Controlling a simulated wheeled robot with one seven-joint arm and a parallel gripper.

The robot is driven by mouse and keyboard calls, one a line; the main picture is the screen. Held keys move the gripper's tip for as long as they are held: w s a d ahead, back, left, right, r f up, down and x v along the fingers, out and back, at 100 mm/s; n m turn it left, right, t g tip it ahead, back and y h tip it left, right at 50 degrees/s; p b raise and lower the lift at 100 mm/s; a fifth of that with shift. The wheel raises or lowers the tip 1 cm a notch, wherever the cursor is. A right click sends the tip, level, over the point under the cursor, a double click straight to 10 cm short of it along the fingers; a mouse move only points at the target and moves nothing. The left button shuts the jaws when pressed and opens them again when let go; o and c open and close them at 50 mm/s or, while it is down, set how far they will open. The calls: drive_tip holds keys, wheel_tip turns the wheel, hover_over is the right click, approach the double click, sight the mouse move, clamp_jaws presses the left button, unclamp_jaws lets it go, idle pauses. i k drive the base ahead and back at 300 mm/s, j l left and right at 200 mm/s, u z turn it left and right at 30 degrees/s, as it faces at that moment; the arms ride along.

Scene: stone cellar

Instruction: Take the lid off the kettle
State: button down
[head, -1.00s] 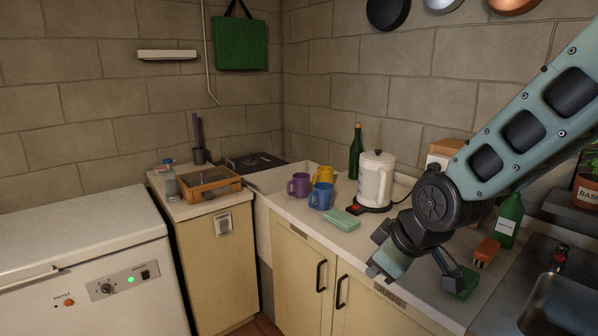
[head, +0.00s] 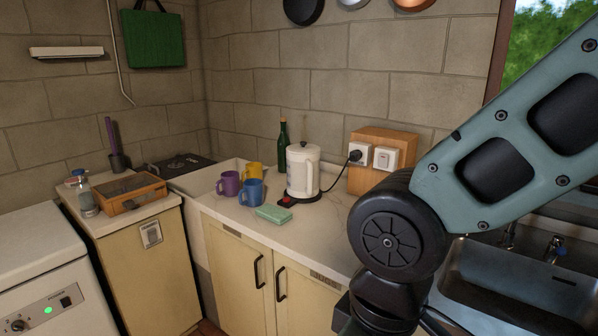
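The white kettle (head: 297,175) stands upright on its dark base on the counter, near the middle of the head view. Its lid (head: 303,148) sits on top, and its handle faces right. My gripper is low in the head view, to the right of and nearer than the kettle, well apart from it. Only the wrist and dark parts at the bottom edge show; the fingertips are cut off, so I cannot see whether they are open or hold anything.
Purple (head: 229,184), blue (head: 251,192) and yellow (head: 254,171) mugs stand left of the kettle. A green bottle (head: 283,147) is behind it, and a green sponge (head: 273,214) lies in front. A wooden socket box (head: 383,140) is to its right. The sink (head: 515,280) is further right.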

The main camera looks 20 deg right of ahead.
sight(303, 148)
drive_tip(key=i+j+z, duration=0.1)
drive_tip(key=z, duration=0.45)
drive_tip(key=i+j+z, duration=0.2)
drive_tip(key=j, duration=0.15)
drive_tip(key=i+j+z, duration=0.2)
drive_tip(key=j, duration=0.2)
drive_tip(key=i+j+z, duration=0.2)
drive_tip(key=j, duration=0.2)
drive_tip(key=k, duration=0.05)
